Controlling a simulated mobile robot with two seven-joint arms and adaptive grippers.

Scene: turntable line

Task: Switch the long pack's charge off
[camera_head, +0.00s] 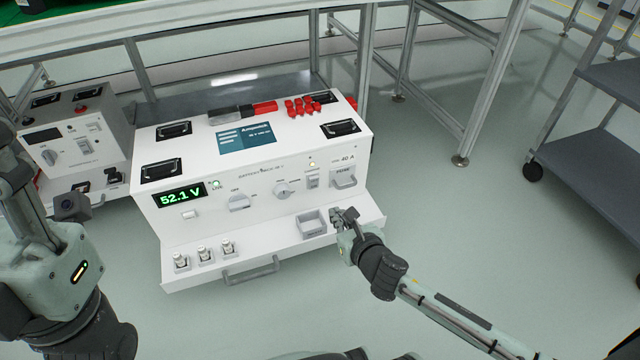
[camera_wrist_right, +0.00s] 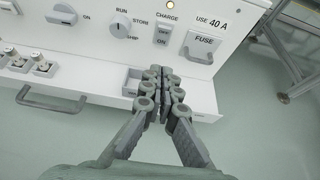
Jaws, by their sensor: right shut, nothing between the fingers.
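The long pack (camera_head: 250,160) is the long white box in the middle, its green display (camera_head: 180,196) reading 52.1 V. Its CHARGE switch (camera_head: 312,181) is a light rocker on the right of the front panel; in the wrist view the switch (camera_wrist_right: 162,34) is marked OFF above and ON below. A small lamp (camera_head: 312,164) above it glows amber. My right gripper (camera_head: 344,215) is shut and empty, below and in front of the switch and apart from it, over the pack's front ledge; its closed fingers (camera_wrist_right: 160,74) show in the wrist view. My left arm shows, but not its fingers.
The FUSE handle (camera_head: 344,178) is right of the switch, the RUN/STORE knob (camera_head: 283,189) left. An open small tray (camera_head: 312,223) and several terminals (camera_head: 204,253) sit on the ledge. A smaller white pack (camera_head: 78,150) stands left.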

